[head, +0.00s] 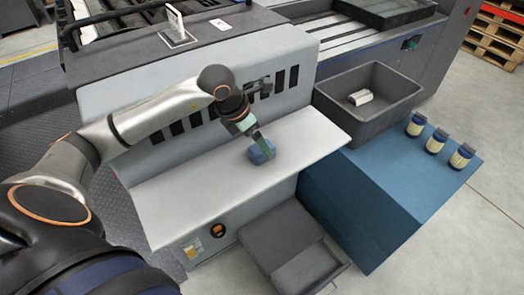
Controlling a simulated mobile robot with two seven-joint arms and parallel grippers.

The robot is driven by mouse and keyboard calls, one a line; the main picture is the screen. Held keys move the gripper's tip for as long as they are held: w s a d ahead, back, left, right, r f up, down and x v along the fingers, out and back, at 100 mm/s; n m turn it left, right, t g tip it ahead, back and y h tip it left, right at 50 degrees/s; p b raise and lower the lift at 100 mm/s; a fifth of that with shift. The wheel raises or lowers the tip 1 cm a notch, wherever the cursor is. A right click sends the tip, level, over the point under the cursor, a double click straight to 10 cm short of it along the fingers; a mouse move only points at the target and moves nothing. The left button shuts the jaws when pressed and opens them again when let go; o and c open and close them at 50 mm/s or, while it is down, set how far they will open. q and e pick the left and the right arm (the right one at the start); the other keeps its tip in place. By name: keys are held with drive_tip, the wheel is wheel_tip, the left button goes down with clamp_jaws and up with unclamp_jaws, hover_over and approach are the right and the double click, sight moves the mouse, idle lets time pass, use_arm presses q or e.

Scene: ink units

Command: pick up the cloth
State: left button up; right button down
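A crumpled blue cloth (262,153) lies on the pale shelf (200,200) of the grey machine, near the shelf's middle. My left gripper (263,142) comes in from the left and points down at the cloth. Its fingertips are at the cloth's top and overlap it in the head view. The fingers hide part of the cloth, and I cannot tell whether they are closed on it. My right gripper is not in view.
A dark grey bin (335,112) with a white item (360,97) inside stands right of the shelf. Several dark-capped jars (435,142) stand on a blue cabinet (385,195). A grey drawer or box (285,245) sits below the shelf. The shelf's left part is clear.

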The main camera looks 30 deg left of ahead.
use_arm(q)
drive_tip(key=x, duration=0.4)
drive_tip(key=shift+d+f, duration=0.1)
drive_tip(key=c, duration=1.4)
